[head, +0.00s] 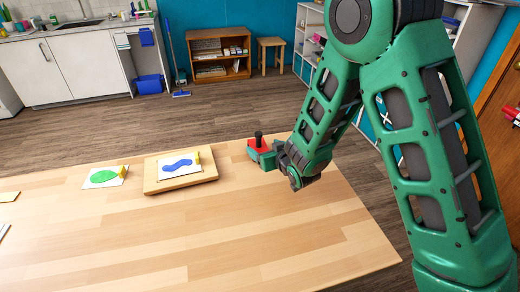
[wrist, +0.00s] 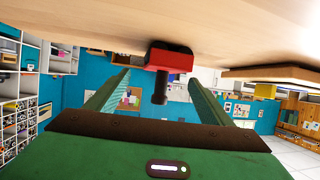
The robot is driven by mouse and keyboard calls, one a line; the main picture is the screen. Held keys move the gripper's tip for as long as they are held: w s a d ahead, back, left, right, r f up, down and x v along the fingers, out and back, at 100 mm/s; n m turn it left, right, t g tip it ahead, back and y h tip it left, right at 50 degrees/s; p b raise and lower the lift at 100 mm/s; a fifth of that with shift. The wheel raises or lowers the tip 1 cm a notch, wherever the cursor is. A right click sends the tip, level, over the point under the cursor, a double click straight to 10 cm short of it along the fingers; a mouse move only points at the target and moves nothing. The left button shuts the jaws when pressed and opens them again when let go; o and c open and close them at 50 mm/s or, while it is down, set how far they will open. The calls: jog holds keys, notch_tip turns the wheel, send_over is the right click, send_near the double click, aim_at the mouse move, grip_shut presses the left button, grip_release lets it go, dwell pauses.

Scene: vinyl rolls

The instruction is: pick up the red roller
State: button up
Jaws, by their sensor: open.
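The red roller (head: 265,151) stands near the far edge of the wooden table (head: 215,255) in the head view, its dark handle pointing up. My gripper (head: 266,160) is low over the table right at the roller, coming from the right; its fingers partly hide the roller's lower part. In the wrist view, which looks upside down, the red roller (wrist: 172,60) with its black handle shows between the two green fingers of my gripper (wrist: 160,78). The fingers are spread, with a gap on each side of the handle. I cannot tell whether they touch the roller.
A raised wooden board (head: 152,186) with a blue-shape card and a yellow piece lies left of the roller. A card with a green shape (head: 104,177) lies further left. The front of the table is clear. Cabinets and shelves stand beyond the table.

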aim_at(261, 146)
jog(key=shift+x, duration=2.7)
jog(key=shift+f, duration=0.15)
jog(key=shift+d, duration=0.1)
jog(key=c, duration=1.2)
